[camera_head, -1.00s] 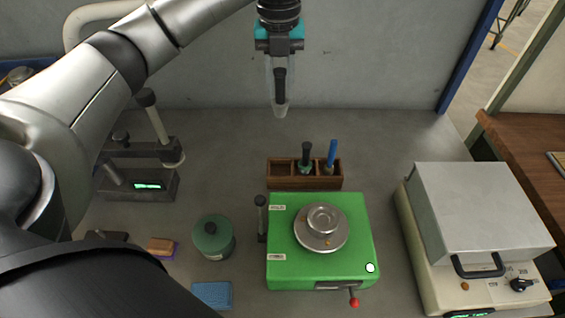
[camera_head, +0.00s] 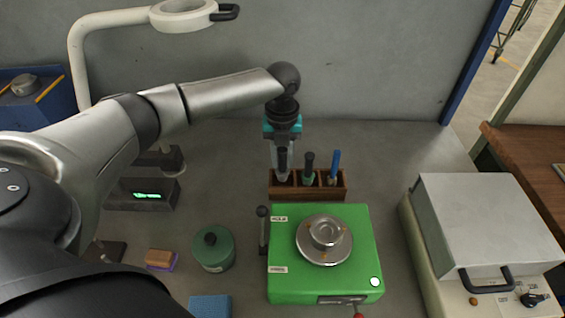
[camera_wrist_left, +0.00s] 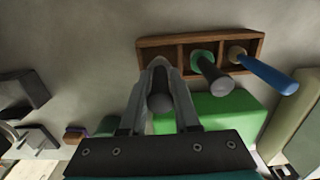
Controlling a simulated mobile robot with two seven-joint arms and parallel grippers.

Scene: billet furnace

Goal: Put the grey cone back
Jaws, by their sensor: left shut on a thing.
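My left gripper (camera_head: 283,154) is shut on the grey cone, which has a dark handle (camera_head: 283,162) pointing toward me. The cone's pale lower end shows at the left compartment of the wooden rack (camera_head: 310,193). I cannot tell if it rests on the bottom. In the left wrist view, the fingers (camera_wrist_left: 159,72) straddle the cone, and its dark handle end (camera_wrist_left: 160,103) shows between them. The rack (camera_wrist_left: 154,42) lies just beyond. A green piece with a dark handle (camera_head: 309,163) stands in the middle compartment, and a blue-handled one (camera_head: 335,164) in the right. My right gripper is not in view.
A green machine (camera_head: 353,282) with a round metal top (camera_head: 325,241) stands in front of the rack. A green lidded pot (camera_head: 213,252) and a blue sponge-like block (camera_head: 209,306) are left of it. A grey-lidded furnace box (camera_head: 480,220) is at the right.

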